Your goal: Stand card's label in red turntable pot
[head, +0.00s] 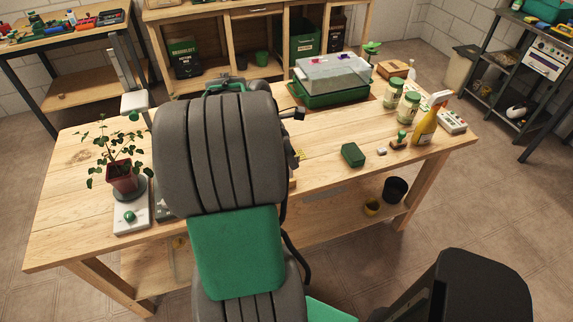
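A red pot (122,178) with a leafy plant stands on a dark round turntable (134,193) at the left of the wooden bench. The turntable sits on a pale base with a green knob. I cannot make out the card or its label; my large grey and green arm covers the middle of the bench. A small yellowish piece (299,155) shows at the arm's right edge, too small to identify. My gripper is hidden behind my arm, so I cannot see its fingers or anything in them.
A clear-lidded green propagator (331,79) stands at the back of the bench (330,128). A lamp-like post (134,101) rises behind the plant. Bare wood lies left of the pot.

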